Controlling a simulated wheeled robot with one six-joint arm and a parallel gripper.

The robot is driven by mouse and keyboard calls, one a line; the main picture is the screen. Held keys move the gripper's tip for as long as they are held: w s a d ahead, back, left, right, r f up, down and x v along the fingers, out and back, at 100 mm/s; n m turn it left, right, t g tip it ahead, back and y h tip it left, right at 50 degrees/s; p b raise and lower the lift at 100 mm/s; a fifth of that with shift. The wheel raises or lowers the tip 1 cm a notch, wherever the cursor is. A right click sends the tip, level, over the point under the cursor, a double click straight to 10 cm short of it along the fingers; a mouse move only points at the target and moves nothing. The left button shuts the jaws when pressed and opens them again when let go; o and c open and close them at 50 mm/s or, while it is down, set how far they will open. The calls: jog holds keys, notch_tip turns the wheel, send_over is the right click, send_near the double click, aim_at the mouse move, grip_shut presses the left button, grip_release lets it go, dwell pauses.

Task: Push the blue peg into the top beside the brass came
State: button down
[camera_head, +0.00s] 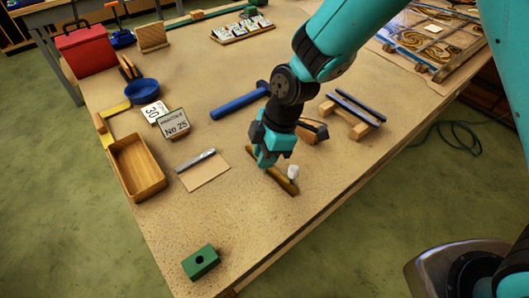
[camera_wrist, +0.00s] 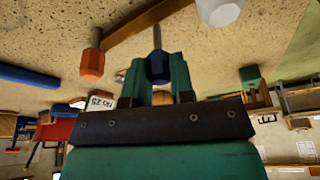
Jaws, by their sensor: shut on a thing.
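The brass came (camera_head: 284,184) is a long narrow bar lying on the worktop (camera_head: 235,225); it crosses the wrist view (camera_wrist: 128,28) at a slant. An orange peg (camera_wrist: 92,64) stands close to the came, left of my gripper in that view. A white peg (camera_head: 293,172) stands beside it near its other end.
A green block with a hole (camera_head: 201,262) is near the front edge. A wooden tray (camera_head: 138,168) and a metal tool on brown paper (camera_head: 197,160) lie left. A blue-handled hammer (camera_head: 238,105) and dark bars on wooden blocks (camera_head: 353,112) lie behind. The front middle is clear.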

jog(key=shift+f+b, duration=0.45)
jog(key=shift+f, duration=0.15)
jog(key=c, duration=0.9)
grip_release()
jog(key=shift+r, duration=0.1)
jog(key=b+v, duration=0.2)
jog(key=v, duration=1.5)
jog(key=s+d+r+m, duration=0.1)
jog(key=s+d+m, duration=0.2)
jog(key=s+m, duration=0.3)
jog(key=s+d+r+m, duration=0.1)
jog(key=s+d+m, duration=0.2)
jog(key=s+m, duration=0.4)
jog(key=s, duration=0.4)
jog(key=shift+d+r+t+y, duration=0.2)
jog(key=shift+d+t+y, duration=0.05)
jog(key=shift+t+y, duration=0.15)
